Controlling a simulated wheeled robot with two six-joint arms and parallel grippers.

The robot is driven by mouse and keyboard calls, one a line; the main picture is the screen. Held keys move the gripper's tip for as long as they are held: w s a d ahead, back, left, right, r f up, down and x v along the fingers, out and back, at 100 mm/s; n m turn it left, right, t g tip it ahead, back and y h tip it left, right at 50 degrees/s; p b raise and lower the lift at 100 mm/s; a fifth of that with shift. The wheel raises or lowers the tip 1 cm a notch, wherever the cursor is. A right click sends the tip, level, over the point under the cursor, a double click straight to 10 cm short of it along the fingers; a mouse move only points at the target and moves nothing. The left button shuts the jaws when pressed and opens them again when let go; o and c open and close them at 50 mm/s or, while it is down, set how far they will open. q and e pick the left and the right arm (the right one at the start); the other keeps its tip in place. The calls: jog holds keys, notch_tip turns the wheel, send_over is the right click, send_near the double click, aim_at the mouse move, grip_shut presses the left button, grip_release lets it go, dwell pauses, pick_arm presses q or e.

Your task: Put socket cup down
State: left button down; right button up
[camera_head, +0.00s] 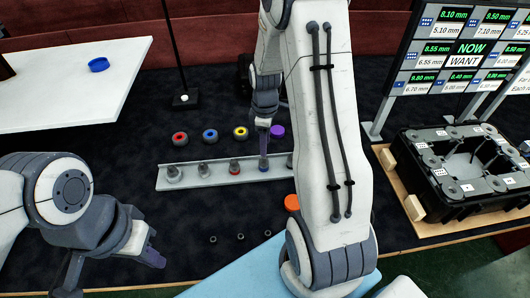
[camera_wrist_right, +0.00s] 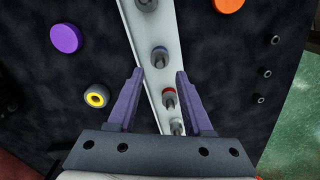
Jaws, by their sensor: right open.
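A pale rail (camera_head: 205,174) lies on the dark mat and carries a row of metal sockets. One socket with a red collar (camera_head: 234,168) also shows in the right wrist view (camera_wrist_right: 168,97). One with a blue collar (camera_wrist_right: 159,57) stands beside it. My right gripper (camera_head: 263,163) is open above the rail, its two purple fingers spread around the line of sockets in the wrist view (camera_wrist_right: 159,73), with nothing gripped. Which socket is the task's cup I cannot tell. My left gripper (camera_head: 150,258) hangs at the lower left, away from the rail; its jaw opening is unclear.
An orange disc (camera_head: 291,202) and small dark rings (camera_head: 240,237) lie in front. A black case (camera_head: 462,198) stands right, a size board (camera_head: 463,50) behind it.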

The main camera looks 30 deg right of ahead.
notch_tip(320, 180, up, 6)
jog(key=s+a+r, duration=0.3)
jog(key=s+a, duration=0.1)
jog(key=a, duration=0.5)
jog(key=s+a+r, duration=0.3)
jog(key=a, duration=0.6)
jog(key=s+a+m, duration=0.1)
jog(key=s+a, duration=0.3)
jog(key=s, duration=0.3)
jog(key=s+a+r+m+y, duration=0.1)
jog(key=s+a, duration=0.3)
jog(key=s, duration=0.4)
jog(key=shift+a, duration=0.1)
jog(key=shift+r+p, duration=0.5)
